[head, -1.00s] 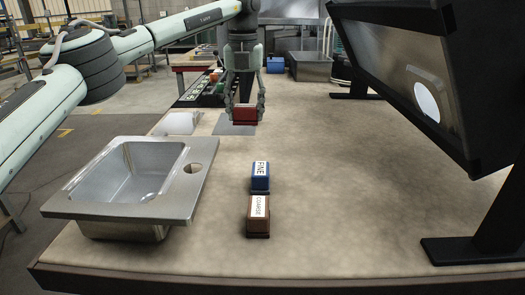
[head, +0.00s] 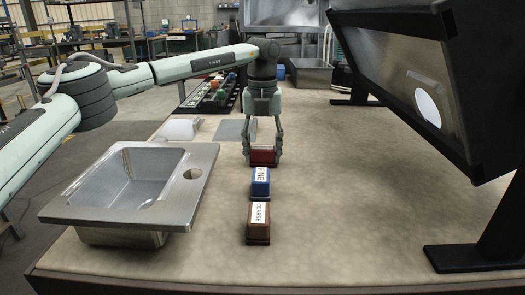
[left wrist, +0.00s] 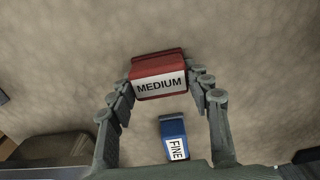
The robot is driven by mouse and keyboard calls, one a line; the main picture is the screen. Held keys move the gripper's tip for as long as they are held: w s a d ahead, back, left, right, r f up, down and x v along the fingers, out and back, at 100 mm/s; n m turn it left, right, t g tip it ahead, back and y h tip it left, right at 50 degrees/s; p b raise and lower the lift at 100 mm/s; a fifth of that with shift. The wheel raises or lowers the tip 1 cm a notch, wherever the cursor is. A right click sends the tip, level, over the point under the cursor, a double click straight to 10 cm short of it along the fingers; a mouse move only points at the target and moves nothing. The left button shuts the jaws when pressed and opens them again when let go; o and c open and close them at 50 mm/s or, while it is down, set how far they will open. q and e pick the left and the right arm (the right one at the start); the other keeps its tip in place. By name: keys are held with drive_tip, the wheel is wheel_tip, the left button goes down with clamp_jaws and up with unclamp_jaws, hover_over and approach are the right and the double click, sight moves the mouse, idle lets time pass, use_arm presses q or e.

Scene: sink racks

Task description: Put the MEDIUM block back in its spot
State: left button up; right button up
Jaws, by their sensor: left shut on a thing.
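The red block labelled MEDIUM (head: 262,157) is held between the fingers of my left gripper (head: 263,152), just behind the blue FINE block (head: 260,183) in the head view. In the left wrist view the red block (left wrist: 158,77) sits between the fingertips with its white label facing the camera. The blue block (left wrist: 174,139) lies a little below it in that picture, apart from it. The brown COARSE block (head: 258,222) stands in front of the blue one. I cannot tell whether the red block touches the table. My right gripper is not in view.
A steel sink (head: 128,192) is at the left of the table (head: 350,220). A dark-framed panel (head: 420,90) leans over the right side. A grey sheet (head: 231,130) and a rack of coloured items (head: 212,95) lie farther back. The table right of the blocks is clear.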

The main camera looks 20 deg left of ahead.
sight(263, 148)
use_arm(q)
drive_tip(key=shift+f, duration=0.15)
drive_tip(key=o, duration=1.2)
wheel_tip(263, 148, up, 12)
drive_tip(key=shift+r+p, duration=0.2)
drive_tip(key=shift+p, duration=0.15)
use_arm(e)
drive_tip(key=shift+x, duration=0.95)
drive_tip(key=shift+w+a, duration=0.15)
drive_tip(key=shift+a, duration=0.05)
